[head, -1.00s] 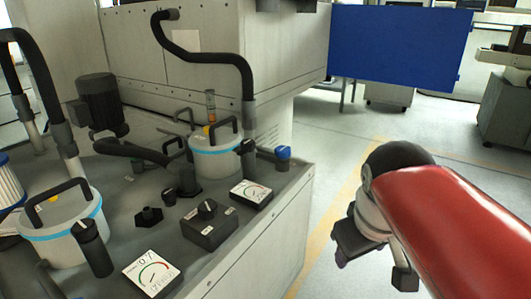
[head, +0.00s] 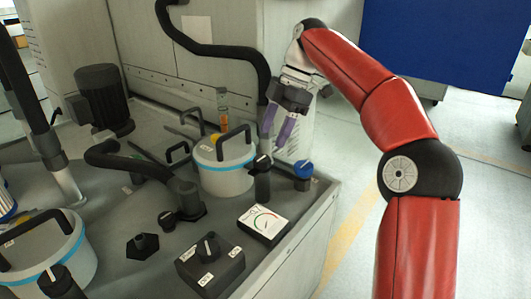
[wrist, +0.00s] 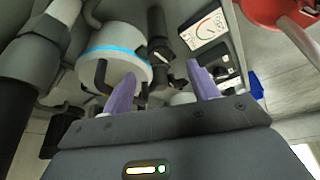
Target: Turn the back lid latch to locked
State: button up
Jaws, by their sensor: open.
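The back canister (head: 224,178) is white with a blue band, a lid and a black handle. Against its right side stands a black post with a white-marked knob (head: 262,163), which looks like the back lid latch; I cannot read its setting. The knob also shows in the wrist view (wrist: 160,50), beyond and between the fingers. My gripper (head: 276,135) is open and empty, its purple fingers pointing down, just above and behind the knob in the head view. In the wrist view the fingers (wrist: 160,78) are apart, with the canister (wrist: 115,58) behind the left one.
A blue-topped knob (head: 303,170) stands close right of the latch. A gauge (head: 263,222) and black switch box (head: 210,263) sit in front. A black hose (head: 215,50) arches behind. A second canister (head: 48,250) is front left. Open floor lies right.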

aim_at(264, 157)
jog(key=b+x, duration=0.1)
jog(key=x, duration=0.5)
jog(key=shift+f+b, duration=0.2)
jog(key=shift+b, duration=0.1)
jog(key=c, duration=1)
